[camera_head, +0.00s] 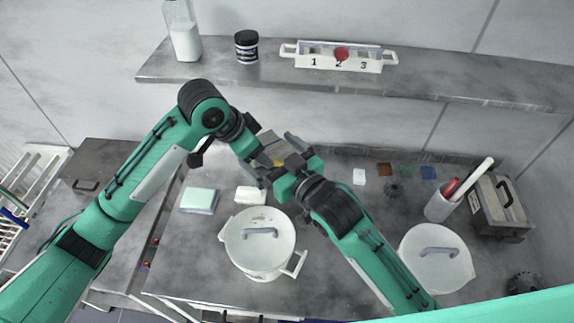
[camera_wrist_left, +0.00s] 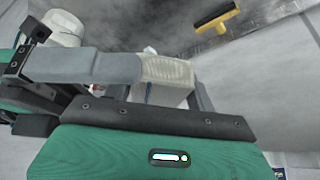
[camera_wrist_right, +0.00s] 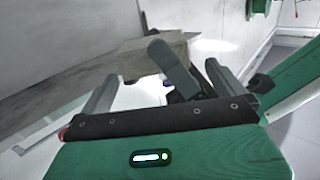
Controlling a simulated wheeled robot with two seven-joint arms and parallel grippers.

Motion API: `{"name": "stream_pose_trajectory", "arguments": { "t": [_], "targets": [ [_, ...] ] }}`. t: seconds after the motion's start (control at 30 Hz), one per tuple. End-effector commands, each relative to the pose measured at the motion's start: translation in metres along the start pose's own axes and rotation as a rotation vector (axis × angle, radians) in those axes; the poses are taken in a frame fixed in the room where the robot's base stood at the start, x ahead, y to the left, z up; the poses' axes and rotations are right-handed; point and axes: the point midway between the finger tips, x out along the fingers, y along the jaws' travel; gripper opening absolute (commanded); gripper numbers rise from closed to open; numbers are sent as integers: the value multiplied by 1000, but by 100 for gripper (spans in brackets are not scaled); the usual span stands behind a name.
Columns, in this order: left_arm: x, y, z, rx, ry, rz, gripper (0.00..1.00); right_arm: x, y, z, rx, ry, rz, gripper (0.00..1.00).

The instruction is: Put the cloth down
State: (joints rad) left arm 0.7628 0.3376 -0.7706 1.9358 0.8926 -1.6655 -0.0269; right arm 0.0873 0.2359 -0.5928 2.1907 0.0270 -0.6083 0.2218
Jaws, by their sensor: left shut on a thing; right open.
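A cream, textured cloth (camera_wrist_left: 166,72) sits between the fingers of my left gripper (camera_wrist_left: 165,95) in the left wrist view. My left gripper is shut on it, above the bench. My right gripper (camera_head: 277,160) is open, its fingers close around the left gripper's end. It also shows in the right wrist view (camera_wrist_right: 160,85), spread, with a finger of the left gripper between its own. A beige-grey block shape (camera_wrist_right: 150,52) shows behind the fingers there; I cannot tell if it is the cloth. The grippers hide most of the cloth in the head view.
A white lidded pot (camera_head: 262,262) stands just in front of the grippers, and another (camera_head: 438,270) at right. A white stack (camera_head: 250,195) and a pale green stack (camera_head: 198,200) lie left of centre. The shelf (camera_head: 450,92) runs behind.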

Motion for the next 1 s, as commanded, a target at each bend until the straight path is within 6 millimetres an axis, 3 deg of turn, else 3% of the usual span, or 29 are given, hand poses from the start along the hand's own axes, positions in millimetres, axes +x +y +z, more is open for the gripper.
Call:
{"name": "stream_pose_trajectory", "arguments": {
  "t": [0.2,0.57,0.77,0.83,0.87,0.93,1.0],
  "targets": [
    [0,0,0,0,0,0,19,22,0,0,0,1,1,100],
    [0,0,0,0,0,0,19,26,0,0,0,0,0,100],
    [0,0,0,0,1,0,19,25,0,0,1,0,-1,61],
    [0,0,0,0,1,0,19,25,-1,0,1,1,-2,60],
    [0,0,0,0,2,0,19,25,-1,0,1,1,-3,88],
    [0,0,-1,0,2,-1,19,25,-1,0,1,1,-3,100],
    [0,0,0,0,1,-1,19,25,-1,0,1,1,-2,100]
  ]
}}
